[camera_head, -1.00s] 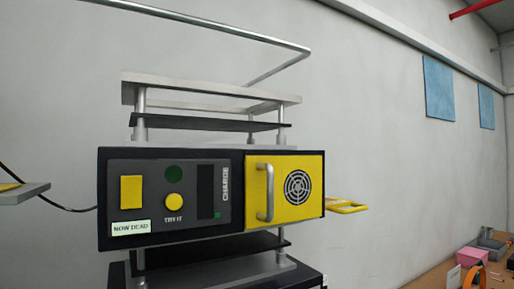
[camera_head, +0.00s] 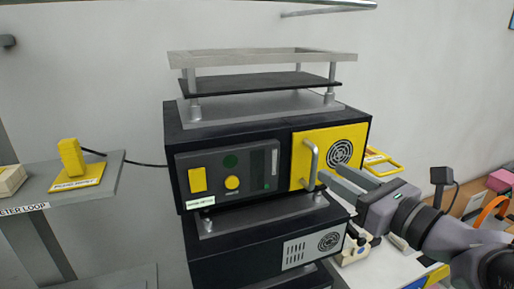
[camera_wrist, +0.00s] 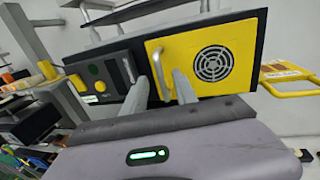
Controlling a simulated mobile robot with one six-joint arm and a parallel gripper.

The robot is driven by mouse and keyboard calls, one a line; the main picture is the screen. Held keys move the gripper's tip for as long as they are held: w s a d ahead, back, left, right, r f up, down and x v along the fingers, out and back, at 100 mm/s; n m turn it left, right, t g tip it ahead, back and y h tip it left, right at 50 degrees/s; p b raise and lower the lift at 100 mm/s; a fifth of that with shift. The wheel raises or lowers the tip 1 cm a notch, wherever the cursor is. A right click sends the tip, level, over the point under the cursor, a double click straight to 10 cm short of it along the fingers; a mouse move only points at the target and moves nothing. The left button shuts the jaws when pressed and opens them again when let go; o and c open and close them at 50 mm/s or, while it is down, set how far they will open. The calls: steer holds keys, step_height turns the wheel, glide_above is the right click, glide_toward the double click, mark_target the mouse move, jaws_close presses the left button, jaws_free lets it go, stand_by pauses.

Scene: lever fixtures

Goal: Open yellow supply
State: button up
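The yellow supply (camera_head: 341,150) is a yellow front panel with a round fan grille and a vertical grey handle (camera_head: 311,165), on the right side of a dark cabinet. The panel sits flush with the cabinet front. It also shows in the wrist view (camera_wrist: 240,62), with its handle (camera_wrist: 158,65). My gripper (camera_head: 328,178) reaches in from the right at the handle's lower part. In the wrist view my gripper (camera_wrist: 161,80) is open, its fingers apart with the handle appearing between them. I cannot tell whether they touch it.
A dark control panel (camera_head: 230,175) with a yellow switch and button adjoins the yellow panel. Another unit (camera_head: 265,245) is below. A yellow loop handle (camera_head: 383,162) projects at right. A grey shelf (camera_head: 95,190) with a yellow block stands at left. A cluttered bench is at right.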

mark_target(316, 163)
steer(key=p+x, duration=0.1)
steer(key=x, duration=0.5)
steer(key=shift+w+a, duration=0.1)
steer(key=shift+w, duration=0.05)
steer(key=shift+w+a, duration=0.2)
steer(key=shift+a, duration=0.05)
steer(key=shift+d, duration=0.1)
jaws_close()
stand_by(0.8)
